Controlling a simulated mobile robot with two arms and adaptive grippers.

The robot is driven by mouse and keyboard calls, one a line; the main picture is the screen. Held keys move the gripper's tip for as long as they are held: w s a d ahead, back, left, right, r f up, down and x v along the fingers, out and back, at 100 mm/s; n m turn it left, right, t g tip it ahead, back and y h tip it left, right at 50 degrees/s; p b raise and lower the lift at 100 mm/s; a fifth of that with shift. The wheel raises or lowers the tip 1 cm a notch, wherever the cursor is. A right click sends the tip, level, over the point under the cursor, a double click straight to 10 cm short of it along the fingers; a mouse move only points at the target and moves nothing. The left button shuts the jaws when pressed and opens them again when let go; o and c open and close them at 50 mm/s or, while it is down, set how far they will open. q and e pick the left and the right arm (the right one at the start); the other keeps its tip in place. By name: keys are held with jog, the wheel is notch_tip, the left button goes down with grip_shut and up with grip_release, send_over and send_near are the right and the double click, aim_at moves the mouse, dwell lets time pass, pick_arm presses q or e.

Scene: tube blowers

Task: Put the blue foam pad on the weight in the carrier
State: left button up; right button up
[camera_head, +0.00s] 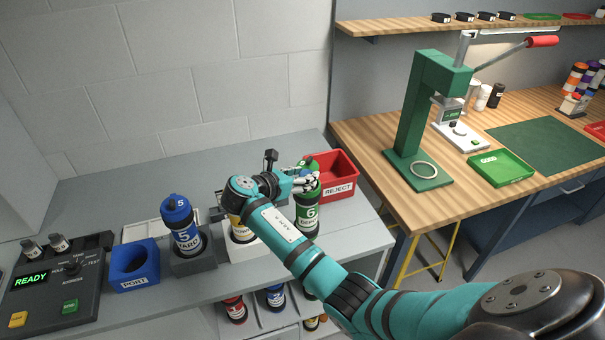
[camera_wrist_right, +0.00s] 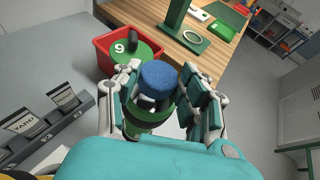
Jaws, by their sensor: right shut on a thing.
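The blue foam pad (camera_wrist_right: 158,75) is between the fingers of my right gripper (camera_wrist_right: 158,92), which is shut on it. In the wrist view the pad is above the open top of the green carrier (camera_wrist_right: 146,122). The head view shows this carrier, marked 6 (camera_head: 308,212), upright in a holder, with my right gripper (camera_head: 305,183) over its mouth. The weight is hidden. I cannot tell whether the pad touches the carrier. My left gripper is out of view.
The red REJECT bin (camera_head: 340,188) stands just behind the carrier; a green cap (camera_wrist_right: 124,52) is at it. A yellow carrier (camera_head: 240,229) and a blue carrier marked 5 (camera_head: 185,236) stand left. A blue PORT box (camera_head: 134,268) is farther left. The wooden bench (camera_head: 372,150) is right.

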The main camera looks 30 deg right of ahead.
jog(key=shift+f, duration=0.25)
jog(key=shift+f, duration=0.25)
dwell(0.3)
jog(key=o, duration=0.8)
jog(key=shift+o, duration=0.2)
jog(key=v, duration=1.2)
